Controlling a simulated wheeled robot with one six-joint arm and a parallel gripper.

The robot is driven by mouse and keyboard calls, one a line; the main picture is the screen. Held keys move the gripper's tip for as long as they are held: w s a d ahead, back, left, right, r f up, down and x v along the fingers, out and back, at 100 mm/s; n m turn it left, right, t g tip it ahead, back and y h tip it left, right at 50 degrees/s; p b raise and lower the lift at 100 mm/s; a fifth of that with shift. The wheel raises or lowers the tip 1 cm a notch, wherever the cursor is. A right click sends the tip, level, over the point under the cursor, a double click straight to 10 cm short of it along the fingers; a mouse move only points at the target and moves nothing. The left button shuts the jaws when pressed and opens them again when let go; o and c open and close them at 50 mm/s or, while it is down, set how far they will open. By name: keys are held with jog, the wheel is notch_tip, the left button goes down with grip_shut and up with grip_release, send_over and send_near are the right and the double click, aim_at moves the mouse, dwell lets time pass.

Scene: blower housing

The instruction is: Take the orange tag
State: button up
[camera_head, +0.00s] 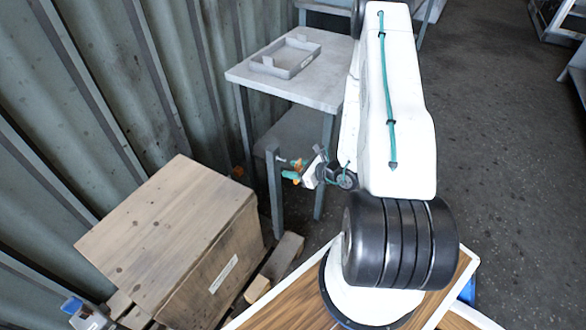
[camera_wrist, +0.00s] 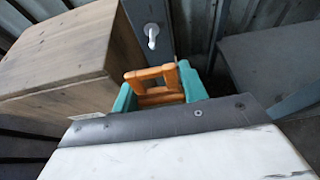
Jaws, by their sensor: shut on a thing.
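The orange tag (camera_wrist: 154,76) shows in the wrist view as a frame-like orange piece between the two teal fingers of my gripper (camera_wrist: 157,88). My gripper is shut on it. A pale hook or peg (camera_wrist: 151,33) on a grey post stands just beyond the tag; the tag appears apart from it. In the head view my gripper (camera_head: 291,169) is beside the top of the grey post (camera_head: 276,195), and only small orange bits show there.
A wooden crate (camera_head: 165,230) stands left of the post on pallet boards. A grey table (camera_head: 325,88) with a shallow grey tray (camera_head: 285,72) stands behind. Corrugated wall panels run along the left. Open floor (camera_head: 490,150) lies to the right.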

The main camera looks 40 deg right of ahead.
jog(key=s+d, duration=0.2)
jog(key=s, duration=0.5)
jog(key=shift+s+d, duration=0.25)
jog(key=shift+d, duration=0.1)
dwell(0.4)
